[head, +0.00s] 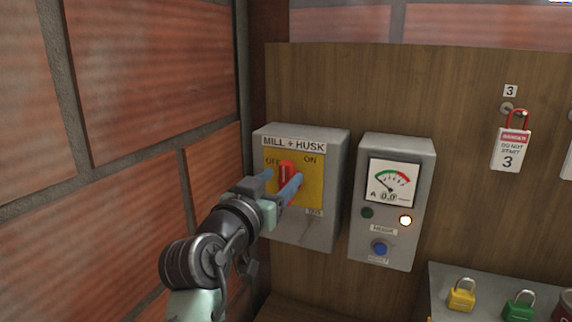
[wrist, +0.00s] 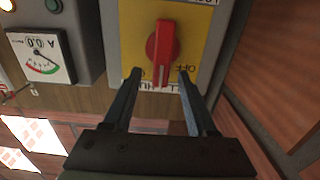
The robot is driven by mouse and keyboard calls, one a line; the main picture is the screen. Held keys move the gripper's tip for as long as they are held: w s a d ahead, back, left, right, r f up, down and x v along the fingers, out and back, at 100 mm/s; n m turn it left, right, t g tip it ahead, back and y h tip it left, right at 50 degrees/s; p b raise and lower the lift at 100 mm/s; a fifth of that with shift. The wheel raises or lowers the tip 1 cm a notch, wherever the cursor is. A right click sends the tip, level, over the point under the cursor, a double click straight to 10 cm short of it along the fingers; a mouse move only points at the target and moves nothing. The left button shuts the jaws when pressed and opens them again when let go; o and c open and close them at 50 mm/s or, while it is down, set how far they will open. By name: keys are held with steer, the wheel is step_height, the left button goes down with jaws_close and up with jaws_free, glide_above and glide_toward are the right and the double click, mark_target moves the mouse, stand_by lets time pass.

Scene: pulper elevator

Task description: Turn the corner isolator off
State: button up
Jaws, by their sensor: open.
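The corner isolator (head: 334,155) is a grey wall box labelled MILL + HUSK, with a yellow plate marked OFF at left and ON at right. Its red handle (head: 287,167) stands roughly upright; in the wrist view the red handle (wrist: 163,45) shows upside down, its marked end between the OFF and ON words. My gripper (head: 279,181) is open in front of the plate. In the wrist view its two fingers (wrist: 160,74) stand one on each side of the handle's marked end, with visible gaps. Contact with the plate cannot be told.
A grey meter box (head: 428,185) is close on the right, its gauge reading 0.0, with one lit lamp (head: 405,220) and a blue button (head: 380,248). A brick wall (head: 140,70) is close on the left. Padlocks (head: 461,296) and a red-shackled tag (head: 508,148) are further right.

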mark_target(284, 177)
steer(key=shift+p+x, duration=0.35)
steer(key=shift+x, duration=1.35)
steer(key=shift+w, duration=0.1)
steer(key=shift+c, duration=0.3)
steer(key=c, duration=0.7)
steer(key=shift+f, duration=0.2)
jaws_close()
